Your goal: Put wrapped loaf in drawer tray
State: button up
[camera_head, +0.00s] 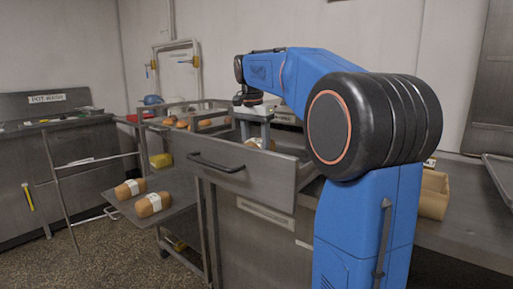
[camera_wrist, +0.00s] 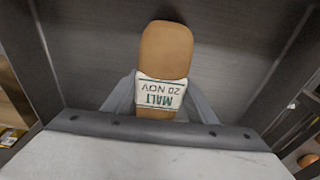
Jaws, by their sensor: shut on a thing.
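The wrapped loaf (camera_wrist: 165,50) is brown with a white paper band reading MALT 20 NOV. My gripper (camera_wrist: 160,98) is shut on it at the band, with one finger on each side. In the head view the loaf (camera_head: 259,144) shows only in part, below my gripper (camera_head: 254,132) and behind the front of the pulled-out steel drawer (camera_head: 235,170). In the wrist view the drawer's grey floor (camera_wrist: 90,60) lies beneath the loaf, with side walls left and right. I cannot tell whether the loaf touches the floor.
Two banded loaves (camera_head: 153,204) lie on a low shelf to the left. More loaves (camera_head: 190,122) sit on a rack behind the drawer. A brown box (camera_head: 433,197) stands on the counter at right. A pot wash counter (camera_head: 75,140) is far left.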

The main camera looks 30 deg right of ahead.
aim_at(254, 141)
jog(key=o, duration=1.2)
jog(key=shift+f, duration=0.1)
jog(key=r, duration=0.7)
jog(key=a+r, duration=0.1)
jog(key=r, duration=0.2)
jog(key=shift+s+a+r, duration=0.1)
jog(key=shift+s+r, duration=0.05)
jog(key=shift+r, duration=0.15)
jog(key=shift+s+r, duration=0.1)
jog(key=shift+r, duration=0.7)
jog(key=shift+a, duration=0.1)
